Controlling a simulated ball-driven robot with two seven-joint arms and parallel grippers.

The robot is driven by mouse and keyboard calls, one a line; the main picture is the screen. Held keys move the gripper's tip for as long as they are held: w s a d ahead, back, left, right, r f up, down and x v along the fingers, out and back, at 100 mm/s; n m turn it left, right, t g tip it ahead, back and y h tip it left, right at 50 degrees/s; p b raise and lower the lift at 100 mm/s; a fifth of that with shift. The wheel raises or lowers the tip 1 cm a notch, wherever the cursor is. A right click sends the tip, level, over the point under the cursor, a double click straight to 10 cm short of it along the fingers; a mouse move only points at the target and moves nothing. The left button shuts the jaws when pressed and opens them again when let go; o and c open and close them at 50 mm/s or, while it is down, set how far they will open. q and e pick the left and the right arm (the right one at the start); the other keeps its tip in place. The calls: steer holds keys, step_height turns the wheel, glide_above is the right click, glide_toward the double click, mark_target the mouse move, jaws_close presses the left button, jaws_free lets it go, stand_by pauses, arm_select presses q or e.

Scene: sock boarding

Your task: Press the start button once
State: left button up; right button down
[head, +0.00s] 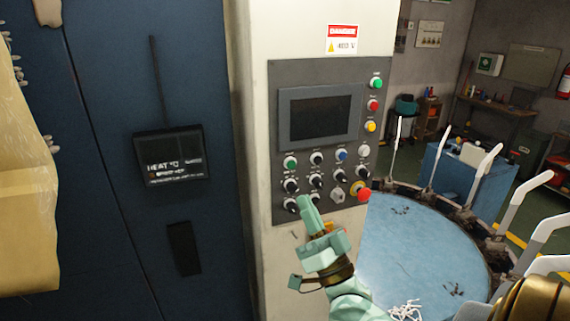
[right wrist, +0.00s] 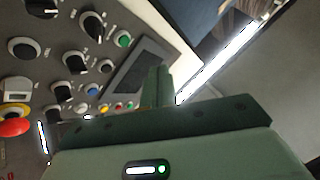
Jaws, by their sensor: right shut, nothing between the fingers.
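The control panel (head: 318,140) on the pale cabinet carries a dark screen (head: 320,115) and several buttons and knobs. One green button (head: 290,162) is at the left below the screen; another green button (head: 376,83) is at the upper right. I cannot read which is labelled start. My right gripper (head: 308,203) is shut and empty in front of the panel's lower edge, below the green button at the left. In the right wrist view its closed fingers (right wrist: 158,86) appear over the screen's edge, apart from a green button (right wrist: 122,38). My left gripper is not in view.
A red emergency knob (head: 363,194) with a yellow surround is at the panel's lower right, close to the gripper. Black knobs (head: 315,180) lie just above the fingertips. A round blue table (head: 415,250) with upright white pieces stands at the right.

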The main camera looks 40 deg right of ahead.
mark_target(291, 164)
steer(key=r+m+h, duration=0.1)
steer(key=s+d+r+m+h, duration=0.1)
steer(key=shift+s+m+t+h, duration=0.15)
steer(key=shift+m+t+h, duration=0.15)
steer(key=shift+m+h, duration=0.1)
steer(key=shift+w+d+b, duration=0.3)
steer(key=shift+w+d, duration=0.1)
steer(key=shift+w, duration=1)
steer(key=shift+w+d+b, duration=0.35)
steer(key=shift+w+d, duration=0.1)
steer(key=shift+w, duration=1)
steer(key=shift+w+d+b, duration=0.3)
steer(key=shift+w+d, duration=0.1)
steer(key=shift+w, duration=1)
steer(key=shift+w, duration=0.1)
steer(key=shift+w+d, duration=0.1)
steer(key=shift+w, duration=0.2)
